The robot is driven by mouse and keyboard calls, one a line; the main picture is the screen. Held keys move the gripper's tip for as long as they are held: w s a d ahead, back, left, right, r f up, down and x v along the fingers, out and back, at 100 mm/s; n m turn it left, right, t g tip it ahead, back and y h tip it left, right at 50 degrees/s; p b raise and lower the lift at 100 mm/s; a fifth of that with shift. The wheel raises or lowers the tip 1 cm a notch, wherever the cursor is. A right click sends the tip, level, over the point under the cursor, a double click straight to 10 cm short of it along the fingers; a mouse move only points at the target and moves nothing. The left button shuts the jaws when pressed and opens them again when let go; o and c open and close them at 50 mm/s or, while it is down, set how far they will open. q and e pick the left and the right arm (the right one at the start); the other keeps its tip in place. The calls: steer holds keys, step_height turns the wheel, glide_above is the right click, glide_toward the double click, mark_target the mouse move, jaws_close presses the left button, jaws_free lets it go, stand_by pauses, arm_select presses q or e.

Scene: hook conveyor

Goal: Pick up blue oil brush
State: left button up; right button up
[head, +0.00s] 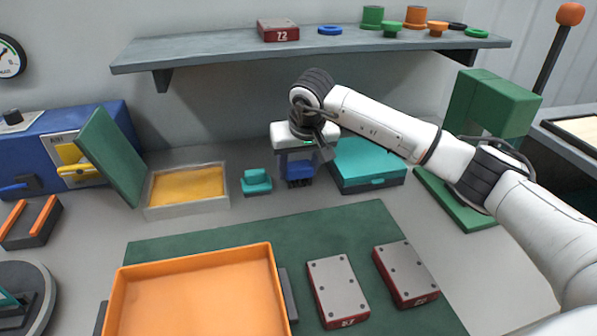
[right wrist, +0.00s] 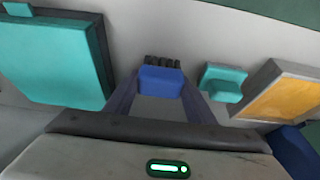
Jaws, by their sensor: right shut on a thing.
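The blue oil brush (head: 300,171) has a blue block body and dark bristles, and stands at the back of the bench between a small teal block and a teal case. It also shows in the right wrist view (right wrist: 161,82), with the bristles on its far side. My right gripper (head: 299,166) comes down over the brush from above and is shut on it, one finger on each side of the blue body. The wrist hides the top of the brush in the head view. My left gripper is in neither view.
The small teal block (head: 256,181) is close to the left of the brush, and the teal case (head: 368,167) close to the right. A tray with a yellow pad (head: 148,211) is further left. A shelf (head: 215,52) hangs behind. An orange tray (head: 270,262) is in front.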

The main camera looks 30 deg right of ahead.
mark_target(298, 164)
steer(key=shift+r, duration=0.1)
step_height(298, 164, up, 10)
steer(key=shift+f+b, duration=0.1)
steer(key=shift+b, duration=0.2)
steer(key=shift+o, duration=1.4)
steer(key=shift+c, duration=0.8)
